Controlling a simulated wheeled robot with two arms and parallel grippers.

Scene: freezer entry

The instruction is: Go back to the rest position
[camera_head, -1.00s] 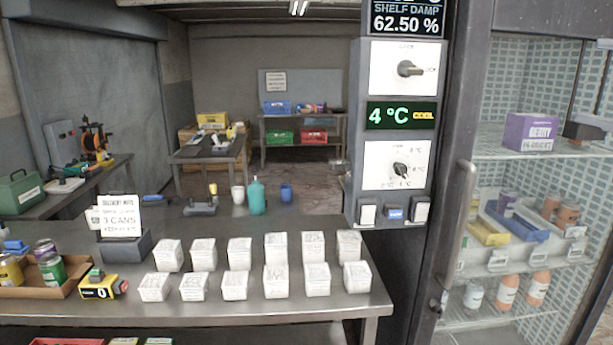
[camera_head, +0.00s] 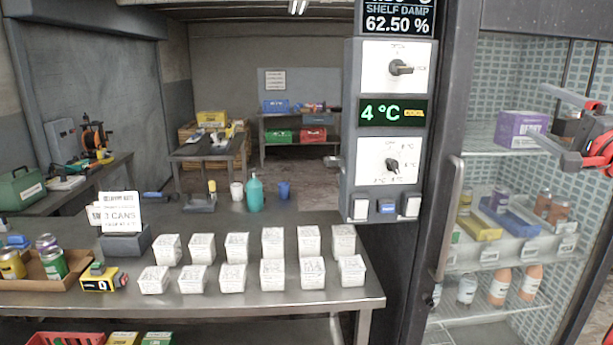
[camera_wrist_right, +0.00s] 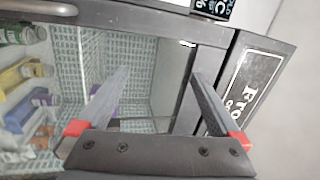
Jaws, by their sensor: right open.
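My right gripper (camera_head: 541,118) is at the right edge of the head view, in front of the glass-fronted cabinet (camera_head: 447,210). Its two fingers with red parts are spread apart, with nothing between them. In the right wrist view, the same gripper (camera_wrist_right: 160,78) is open and empty, and the cabinet's shelves and tiled wall show beyond the fingers. The rest of my right arm is mostly out of view. My left gripper is not in view.
A purple box (camera_head: 520,129) stands on the upper shelf, near my right gripper. Bottles (camera_head: 500,287) stand lower. A control panel (camera_head: 391,125) is left of the cabinet. A metal table (camera_head: 330,298) holds several white cubes (camera_head: 272,243) and a cardboard tray (camera_head: 70,277).

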